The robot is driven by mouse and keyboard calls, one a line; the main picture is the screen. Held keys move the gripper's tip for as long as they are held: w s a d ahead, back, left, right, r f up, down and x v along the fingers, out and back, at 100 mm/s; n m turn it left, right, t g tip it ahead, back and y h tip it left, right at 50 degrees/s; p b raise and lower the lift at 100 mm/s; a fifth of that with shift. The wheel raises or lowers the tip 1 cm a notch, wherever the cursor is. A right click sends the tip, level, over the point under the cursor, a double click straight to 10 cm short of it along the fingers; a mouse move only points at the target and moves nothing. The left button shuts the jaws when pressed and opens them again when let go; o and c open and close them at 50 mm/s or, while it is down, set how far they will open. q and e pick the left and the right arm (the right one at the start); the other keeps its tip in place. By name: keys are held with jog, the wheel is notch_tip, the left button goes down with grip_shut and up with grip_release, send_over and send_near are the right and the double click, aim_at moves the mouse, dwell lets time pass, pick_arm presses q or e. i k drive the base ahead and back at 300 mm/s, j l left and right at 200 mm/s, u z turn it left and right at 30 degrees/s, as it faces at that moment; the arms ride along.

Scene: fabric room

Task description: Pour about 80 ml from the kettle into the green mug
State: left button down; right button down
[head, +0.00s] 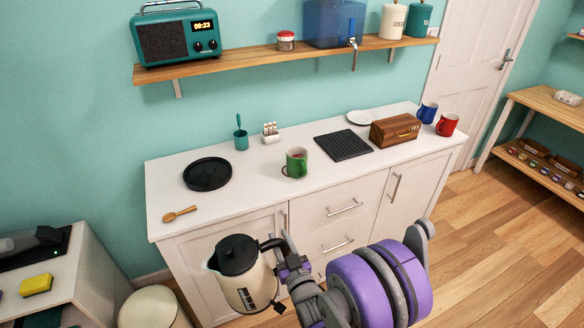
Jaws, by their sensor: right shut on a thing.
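The cream kettle (246,286) with a black lid and black handle is in the lower middle of the head view, in front of the white cabinet. My right gripper (283,262) is shut on the kettle's handle at its right side. The kettle looks roughly upright, its spout to the left. The green mug (297,162) stands upright on the countertop, beyond and above the kettle in the picture, well apart from it. Its handle points left. My left gripper is not in view.
The white countertop (250,200) also holds a black round tray (207,173), a wooden spoon (180,214), a teal cup (241,139), a black ridged mat (343,144), a wooden bread box (394,131), a blue mug (428,112) and a red mug (447,123). A shelf (290,54) hangs above.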

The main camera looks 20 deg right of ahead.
aim_at(297, 169)
jog(key=l, duration=2)
jog(key=i, duration=0.05)
